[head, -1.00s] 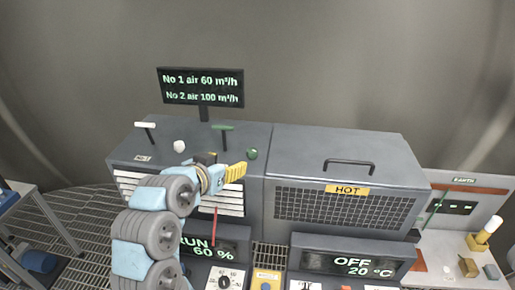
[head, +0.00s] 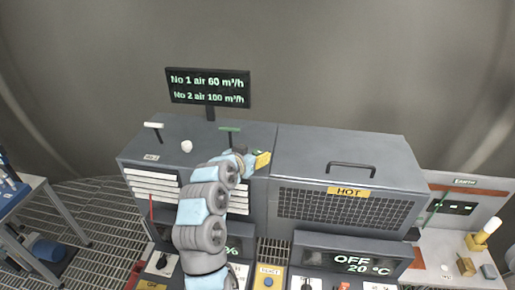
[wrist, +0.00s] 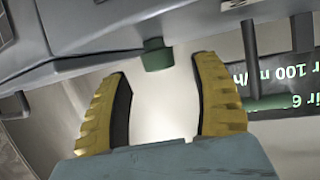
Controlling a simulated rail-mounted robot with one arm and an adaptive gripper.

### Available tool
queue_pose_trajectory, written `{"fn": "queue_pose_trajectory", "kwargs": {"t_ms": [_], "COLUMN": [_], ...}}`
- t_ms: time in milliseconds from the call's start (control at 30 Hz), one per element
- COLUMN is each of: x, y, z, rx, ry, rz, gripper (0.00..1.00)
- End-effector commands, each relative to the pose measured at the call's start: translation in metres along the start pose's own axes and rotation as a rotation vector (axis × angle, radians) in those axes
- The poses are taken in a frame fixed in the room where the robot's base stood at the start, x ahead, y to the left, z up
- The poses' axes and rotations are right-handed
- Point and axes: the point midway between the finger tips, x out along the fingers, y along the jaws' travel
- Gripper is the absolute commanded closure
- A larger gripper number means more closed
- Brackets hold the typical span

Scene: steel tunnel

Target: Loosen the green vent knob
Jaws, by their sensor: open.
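The green vent knob (wrist: 157,55) is a small dark green cylinder on the grey cabinet, and it shows in the wrist view just beyond and between my fingertips. My gripper (wrist: 161,72) is open, with one yellow finger on each side of the knob's line. I see no contact between fingers and knob. In the head view my gripper (head: 263,160) is at the front top edge of the left cabinet (head: 262,139), and it hides the knob there.
A green T-handle (head: 229,129) stands behind my gripper; it also shows in the wrist view (wrist: 268,102). A white knob (head: 187,146) and white T-handle (head: 153,125) are further left. The HOT cabinet (head: 300,160) with its raised handle (head: 350,164) is to the right.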

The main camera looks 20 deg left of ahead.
Motion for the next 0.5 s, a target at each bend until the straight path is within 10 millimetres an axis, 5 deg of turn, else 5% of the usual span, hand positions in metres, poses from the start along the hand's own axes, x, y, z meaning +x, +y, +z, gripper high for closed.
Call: {"fn": "queue_pose_trajectory", "kwargs": {"t_ms": [500], "x": [0.03], "y": [0.0], "z": [-0.003], "rx": [0.001], "ry": [0.004], "rz": [-0.001], "gripper": [0.36]}}
